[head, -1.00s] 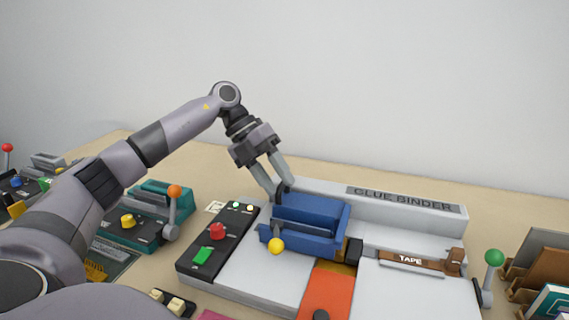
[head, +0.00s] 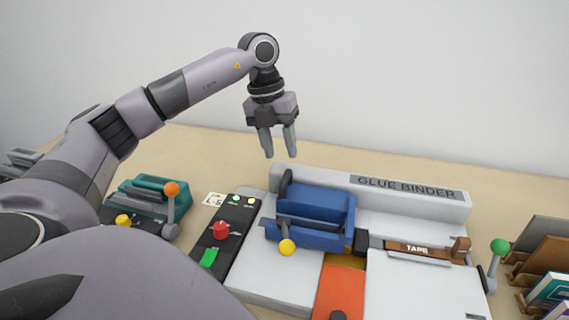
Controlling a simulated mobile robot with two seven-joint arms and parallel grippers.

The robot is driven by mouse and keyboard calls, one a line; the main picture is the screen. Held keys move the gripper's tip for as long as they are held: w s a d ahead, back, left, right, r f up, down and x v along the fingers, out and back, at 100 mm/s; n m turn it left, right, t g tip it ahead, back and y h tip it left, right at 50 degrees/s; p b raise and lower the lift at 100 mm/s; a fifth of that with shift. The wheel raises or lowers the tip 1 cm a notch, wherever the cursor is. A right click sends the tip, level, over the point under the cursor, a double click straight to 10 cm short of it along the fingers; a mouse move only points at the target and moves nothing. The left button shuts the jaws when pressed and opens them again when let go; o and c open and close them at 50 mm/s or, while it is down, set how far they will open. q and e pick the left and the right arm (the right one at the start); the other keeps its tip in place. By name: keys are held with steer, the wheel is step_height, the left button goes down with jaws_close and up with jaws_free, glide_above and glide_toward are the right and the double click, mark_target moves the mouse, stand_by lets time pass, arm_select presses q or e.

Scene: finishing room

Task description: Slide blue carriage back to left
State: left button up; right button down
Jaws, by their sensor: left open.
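The blue carriage (head: 318,211) sits at the left end of the white glue binder (head: 412,221), close to the black control panel. A small lever with a yellow knob (head: 287,247) stands at its front. My left gripper (head: 281,157) is open and empty, pointing down above and behind the carriage's left end. It is apart from the carriage. My right gripper is not in view.
The control panel (head: 233,221) has a red knob and a green button. A teal machine with an orange-knobbed lever (head: 171,190) stands at left. A green-knobbed lever (head: 499,246) and a brown rack (head: 537,262) are at right. The bench behind the binder is clear.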

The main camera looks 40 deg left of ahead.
mark_target(285, 174)
arm_select(q)
steer(key=f, duration=0.3)
steer(key=d+f, duration=0.1)
steer(key=f, duration=0.1)
steer(key=shift+w+f, duration=0.25)
jaws_close()
